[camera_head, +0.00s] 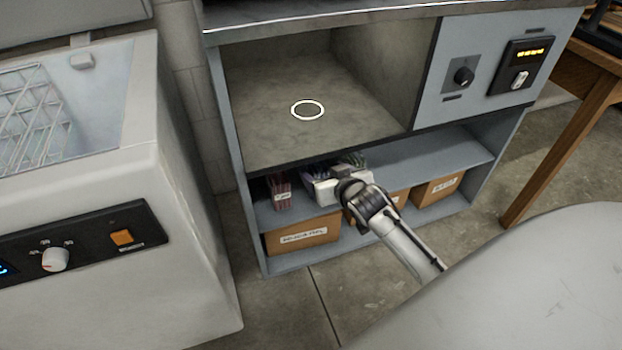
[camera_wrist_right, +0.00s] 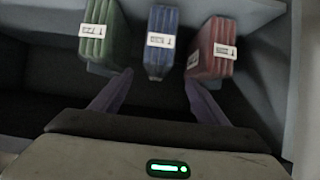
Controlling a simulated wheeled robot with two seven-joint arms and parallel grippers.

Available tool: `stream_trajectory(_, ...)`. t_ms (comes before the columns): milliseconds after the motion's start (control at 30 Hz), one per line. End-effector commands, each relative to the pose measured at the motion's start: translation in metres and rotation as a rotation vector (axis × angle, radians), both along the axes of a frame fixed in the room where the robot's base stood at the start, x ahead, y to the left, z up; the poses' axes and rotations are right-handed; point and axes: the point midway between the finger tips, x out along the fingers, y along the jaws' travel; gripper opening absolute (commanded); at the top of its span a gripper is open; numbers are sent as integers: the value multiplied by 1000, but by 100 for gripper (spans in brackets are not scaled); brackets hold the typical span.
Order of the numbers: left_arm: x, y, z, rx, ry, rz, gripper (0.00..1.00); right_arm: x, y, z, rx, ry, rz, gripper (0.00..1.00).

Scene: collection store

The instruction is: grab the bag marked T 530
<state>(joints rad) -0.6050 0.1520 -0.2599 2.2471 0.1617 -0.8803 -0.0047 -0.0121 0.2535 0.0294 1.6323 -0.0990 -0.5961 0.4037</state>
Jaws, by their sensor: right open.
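Three bags with white labels sit in a row on the shelf: a red bag (camera_head: 279,190), a blue-purple bag (camera_head: 316,174) and a green bag (camera_head: 354,158). In the right wrist view the green bag (camera_wrist_right: 101,32) is at left, the blue bag (camera_wrist_right: 161,45) in the middle and the red bag (camera_wrist_right: 213,48) at right. The label print is too small to read, so I cannot tell which is T 530. My right gripper (camera_wrist_right: 159,80) is open, its fingers spread either side of the blue bag's near end. My left gripper is out of view.
The bags are in a low grey cabinet (camera_head: 229,150) under an open compartment. Labelled cardboard boxes (camera_head: 303,236) stand on the shelf below. A white chest freezer (camera_head: 100,290) stands at left and a wooden table (camera_head: 560,130) at right.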

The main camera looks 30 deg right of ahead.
Motion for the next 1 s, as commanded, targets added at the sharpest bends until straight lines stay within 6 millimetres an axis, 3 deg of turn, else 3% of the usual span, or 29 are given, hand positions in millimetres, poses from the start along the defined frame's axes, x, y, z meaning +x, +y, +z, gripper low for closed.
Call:
stream_trajectory(200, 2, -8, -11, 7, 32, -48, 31, 30, -8, -17, 1, -3, -2, 68)
stream_trajectory(400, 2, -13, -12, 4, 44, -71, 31, 43, -12, -24, 0, -2, -1, 68)
stream_trajectory(700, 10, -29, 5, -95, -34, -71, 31, 77, -24, -45, 0, -3, 0, 68)
stream_trajectory(1000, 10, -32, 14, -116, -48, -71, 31, 83, -26, -45, 1, -2, 0, 68)
